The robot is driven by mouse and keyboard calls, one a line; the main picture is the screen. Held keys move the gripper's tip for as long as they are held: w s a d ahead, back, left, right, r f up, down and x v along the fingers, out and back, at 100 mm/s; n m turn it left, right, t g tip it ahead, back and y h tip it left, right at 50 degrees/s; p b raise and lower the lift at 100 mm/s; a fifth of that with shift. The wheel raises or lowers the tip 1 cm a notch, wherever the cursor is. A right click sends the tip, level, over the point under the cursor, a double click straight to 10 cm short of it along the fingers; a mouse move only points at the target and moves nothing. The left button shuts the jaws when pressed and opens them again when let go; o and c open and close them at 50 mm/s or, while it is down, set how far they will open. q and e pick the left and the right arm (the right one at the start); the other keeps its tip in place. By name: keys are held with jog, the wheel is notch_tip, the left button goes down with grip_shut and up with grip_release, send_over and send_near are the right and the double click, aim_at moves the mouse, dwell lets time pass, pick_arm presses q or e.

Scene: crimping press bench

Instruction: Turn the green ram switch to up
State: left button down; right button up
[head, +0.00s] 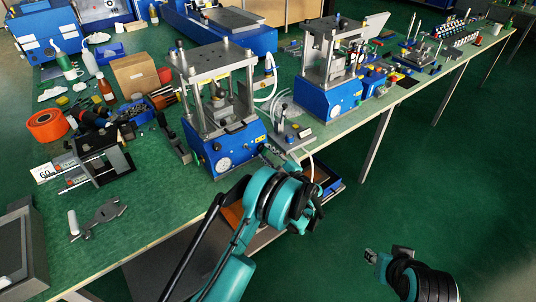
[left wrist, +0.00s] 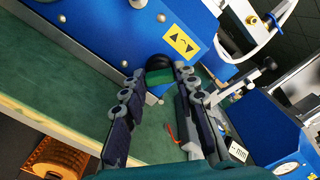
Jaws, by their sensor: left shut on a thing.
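The green ram switch (left wrist: 159,76), with a black round collar, is on the blue press base (left wrist: 90,28), just below a yellow label (left wrist: 180,44) with black arrows. My left gripper (left wrist: 160,77) has its two fingers on either side of the switch and is shut on it. The switch's exact turn cannot be read. In the head view my left gripper (head: 272,153) is at the right side of the front press (head: 222,140), and the switch is hidden there. My right gripper (head: 385,255) hangs at the lower right, away from the bench; its finger opening is unclear.
A small grey fixture (head: 290,130) with a lever stands close to the right of the left gripper. A second blue press (head: 328,98) stands farther along. White hoses (head: 270,85) run between the presses. The floor right of the bench is clear.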

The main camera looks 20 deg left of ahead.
pick_arm(q)
jog(key=n, duration=0.3)
jog(key=shift+n, duration=2.1)
jog(key=c, duration=1.2)
grip_release()
jog(key=shift+o, duration=0.2)
jog(key=v, duration=1.2)
